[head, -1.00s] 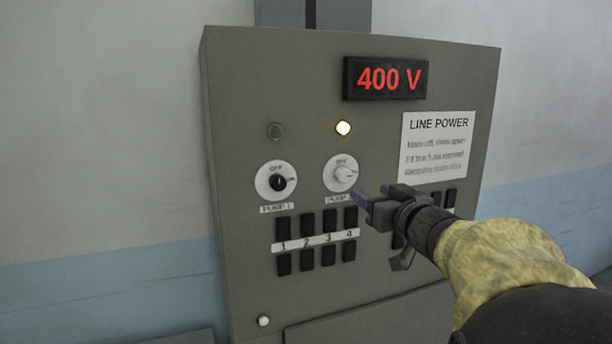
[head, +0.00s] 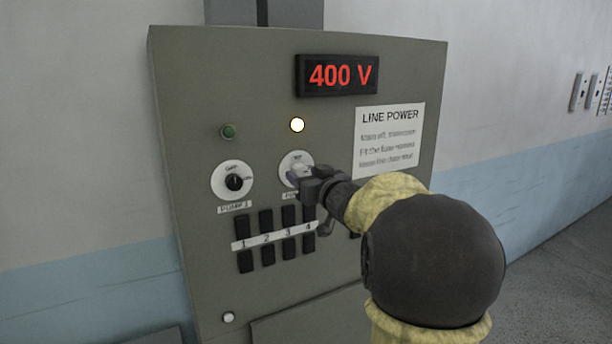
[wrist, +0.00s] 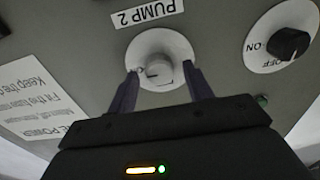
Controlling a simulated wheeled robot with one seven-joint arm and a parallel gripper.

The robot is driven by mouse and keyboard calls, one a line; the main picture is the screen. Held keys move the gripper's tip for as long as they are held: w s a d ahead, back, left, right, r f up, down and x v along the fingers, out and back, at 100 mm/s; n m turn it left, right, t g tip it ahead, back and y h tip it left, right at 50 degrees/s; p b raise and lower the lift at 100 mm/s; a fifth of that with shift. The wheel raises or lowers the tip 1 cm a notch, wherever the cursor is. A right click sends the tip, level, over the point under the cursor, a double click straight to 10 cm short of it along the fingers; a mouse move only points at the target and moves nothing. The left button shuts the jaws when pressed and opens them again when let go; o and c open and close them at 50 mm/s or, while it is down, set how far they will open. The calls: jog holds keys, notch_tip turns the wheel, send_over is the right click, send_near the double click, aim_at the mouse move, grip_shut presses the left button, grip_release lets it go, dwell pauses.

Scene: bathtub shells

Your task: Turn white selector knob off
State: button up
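The white selector knob (wrist: 158,68) sits on a round white dial plate above the label PUMP 2, which the wrist view shows upside down. In the head view the knob (head: 297,169) is partly hidden by my gripper (head: 303,181). In the wrist view my gripper (wrist: 160,74) is open, one finger on each side of the knob, with the tips over the dial plate. I cannot tell whether either finger touches it. The knob's exact pointing direction is hard to read. The lamp (head: 297,125) above it is lit.
The black PUMP 1 knob (head: 234,183) is left of the white one, under an unlit green lamp (head: 228,131). Several black switches (head: 267,222) are below. The red display (head: 338,75) reads 400 V. A LINE POWER notice (head: 389,140) is at the right.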

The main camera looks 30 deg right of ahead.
jog(key=c, duration=0.8)
jog(key=shift+f+n+b, duration=0.1)
jog(key=shift+n+b, duration=0.25)
jog(key=shift+n, duration=0.05)
jog(key=n+b, duration=0.2)
jog(key=n, duration=0.1)
jog(key=n+b, duration=0.3)
jog(key=n, duration=0.2)
jog(key=n+b, duration=0.3)
jog(key=n, duration=0.2)
jog(key=shift+n+b, duration=0.95)
jog(key=shift+n, duration=1.15)
